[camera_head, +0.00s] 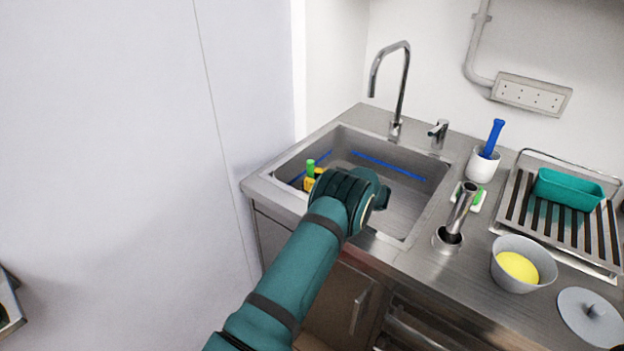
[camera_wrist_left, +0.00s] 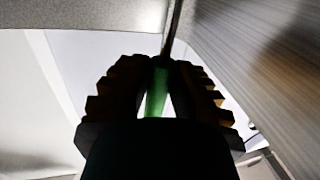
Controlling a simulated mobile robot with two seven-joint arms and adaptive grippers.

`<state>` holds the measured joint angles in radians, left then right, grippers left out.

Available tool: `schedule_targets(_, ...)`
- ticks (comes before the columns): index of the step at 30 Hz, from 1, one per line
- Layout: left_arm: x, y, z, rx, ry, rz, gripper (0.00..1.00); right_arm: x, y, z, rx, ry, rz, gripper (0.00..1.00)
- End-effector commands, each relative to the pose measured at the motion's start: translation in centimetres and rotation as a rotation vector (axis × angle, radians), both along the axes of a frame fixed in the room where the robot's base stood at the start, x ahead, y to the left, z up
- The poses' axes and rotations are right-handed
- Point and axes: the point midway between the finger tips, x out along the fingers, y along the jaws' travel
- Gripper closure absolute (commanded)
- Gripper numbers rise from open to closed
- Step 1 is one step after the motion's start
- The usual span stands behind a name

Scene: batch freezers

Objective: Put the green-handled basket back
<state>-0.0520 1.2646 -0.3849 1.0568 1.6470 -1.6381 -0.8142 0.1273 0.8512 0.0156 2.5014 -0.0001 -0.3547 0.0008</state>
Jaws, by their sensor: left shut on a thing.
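My left gripper (camera_head: 314,181) reaches over the left part of the sink, its yellow fingers mostly hidden behind my wrist. A green handle (camera_head: 311,166) sticks up between the fingers. In the left wrist view the dark, ridged fingers of my left gripper (camera_wrist_left: 160,68) are closed on the green handle (camera_wrist_left: 156,92), and a thin dark rod runs on beyond it. The basket's mesh body is not visible in either view. My right gripper is not in view.
The sink (camera_head: 410,195) has blue lines on its inner walls and a tall tap (camera_head: 403,75) behind. To its right stand a metal cylinder (camera_head: 459,212), a white cup (camera_head: 482,165) with a blue-handled tool, a grey bowl (camera_head: 508,248), a lid (camera_head: 585,312) and a rack holding a teal tub (camera_head: 568,189).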

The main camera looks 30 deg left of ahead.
Motion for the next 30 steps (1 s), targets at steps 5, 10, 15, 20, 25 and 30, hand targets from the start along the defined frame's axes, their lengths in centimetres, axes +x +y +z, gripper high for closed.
schedule_targets(5, 0.0, 0.0, -0.3, 0.000, 0.000, 0.000, 1.00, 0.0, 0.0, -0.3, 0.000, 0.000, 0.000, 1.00)
schedule_targets(10, 0.0, 0.0, -0.6, 0.000, -0.001, 0.000, 1.00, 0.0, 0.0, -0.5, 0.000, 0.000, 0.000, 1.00)
schedule_targets(15, 0.0, 0.0, -0.9, 0.000, -0.001, 0.000, 1.00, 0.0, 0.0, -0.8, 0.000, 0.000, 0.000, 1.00)
schedule_targets(20, 0.0, 0.0, -1.1, 0.000, -0.001, 0.000, 0.75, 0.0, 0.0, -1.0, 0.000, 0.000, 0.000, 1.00)
schedule_targets(25, 0.0, 0.0, -1.1, 0.000, -0.001, 0.000, 0.52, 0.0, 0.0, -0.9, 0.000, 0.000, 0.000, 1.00)
schedule_targets(30, 0.0, 0.0, -1.1, 0.000, 0.001, 0.000, 0.52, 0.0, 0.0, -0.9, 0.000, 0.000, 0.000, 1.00)
